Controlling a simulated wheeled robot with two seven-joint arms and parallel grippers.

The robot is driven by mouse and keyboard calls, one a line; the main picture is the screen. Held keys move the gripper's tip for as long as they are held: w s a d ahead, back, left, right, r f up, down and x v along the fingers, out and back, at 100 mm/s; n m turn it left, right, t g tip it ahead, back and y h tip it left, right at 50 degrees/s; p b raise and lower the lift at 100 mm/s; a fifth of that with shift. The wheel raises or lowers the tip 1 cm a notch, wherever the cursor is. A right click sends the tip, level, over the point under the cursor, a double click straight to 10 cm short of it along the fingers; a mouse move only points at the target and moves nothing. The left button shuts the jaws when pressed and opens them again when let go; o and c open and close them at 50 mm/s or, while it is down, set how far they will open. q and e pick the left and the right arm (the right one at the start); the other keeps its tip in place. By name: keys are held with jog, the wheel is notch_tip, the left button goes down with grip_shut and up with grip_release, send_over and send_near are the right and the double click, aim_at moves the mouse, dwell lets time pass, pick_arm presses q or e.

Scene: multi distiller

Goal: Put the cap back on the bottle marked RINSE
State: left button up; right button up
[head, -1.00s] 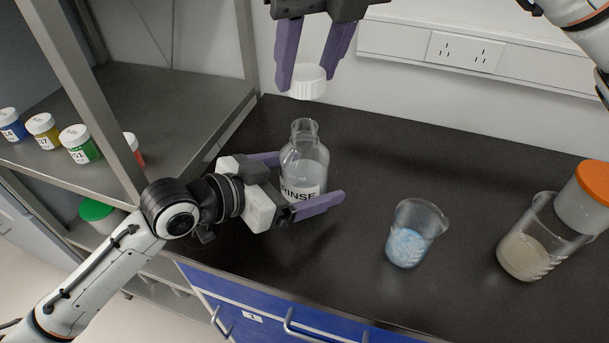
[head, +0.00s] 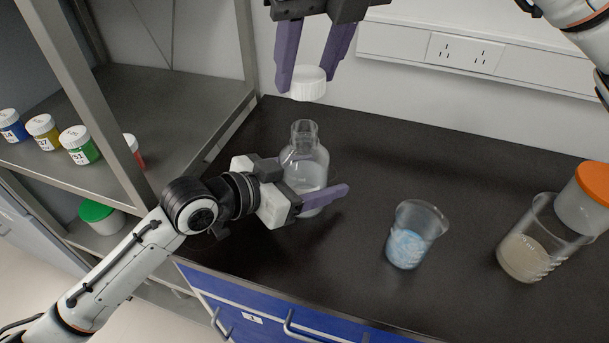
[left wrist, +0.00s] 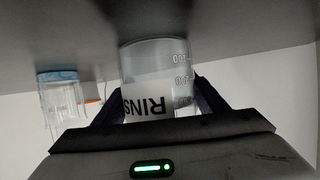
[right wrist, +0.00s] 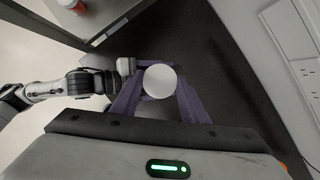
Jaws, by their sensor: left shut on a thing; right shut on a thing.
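The clear bottle (head: 304,160) stands upright and open-necked on the black bench. The left wrist view shows its label (left wrist: 158,100), with RINS readable. My left gripper (head: 318,195) is around the bottle's body from the left and shut on it; the gripper hides most of the label in the head view. The white ribbed cap (head: 308,84) is held by my right gripper (head: 306,72), shut on it. The cap is above the bottle's mouth, with a clear gap between. The right wrist view shows the cap's round top (right wrist: 160,82) between the purple fingers.
A beaker with blue contents (head: 412,235) stands to the right of the bottle. A beaker with beige contents (head: 530,245) and an orange-lidded jar (head: 585,200) are farther right. Small capped jars (head: 78,145) sit on the left shelf. The bench behind the beakers is clear.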

send_over(304, 126)
jog(key=shift+s+d+f, duration=0.15)
jog(key=shift+s+f, duration=0.05)
jog(key=shift+f, duration=1.05)
jog(key=shift+s+d+f, duration=0.1)
jog(key=shift+s+f, duration=0.1)
jog(key=shift+f, duration=1)
jog(key=shift+f, duration=0.1)
jog(key=shift+f, duration=0.8)
jog(key=shift+f, duration=0.55)
